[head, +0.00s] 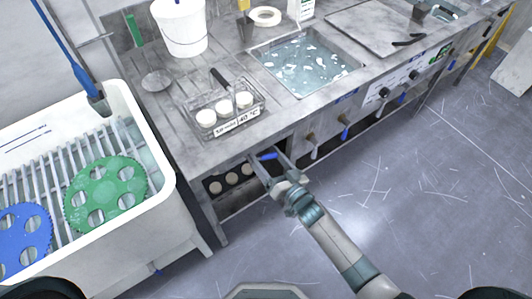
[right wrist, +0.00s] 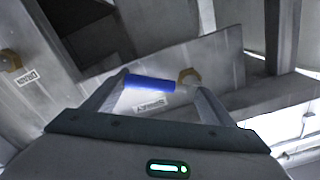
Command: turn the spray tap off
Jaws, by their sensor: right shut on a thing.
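The spray tap's blue lever (head: 267,156) is on the counter front, below the work surface and left of the other taps. My right gripper (head: 269,163) is at the lever, shut on it. In the right wrist view the blue lever (right wrist: 150,84) lies crosswise between the fingers, with a brass fitting (right wrist: 188,75) at its right end. A white label (right wrist: 150,102) with upside-down lettering, seemingly SPRAY, is beside it. The lever's root is partly hidden by the fingers in the head view. My left gripper is not in view.
More tap levers (head: 345,126) run along the counter front to the right. A white trough (head: 158,150) with green and blue discs stands left. An open shelf (head: 238,198) under the counter holds round pieces. A water-filled sink (head: 310,66) is above.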

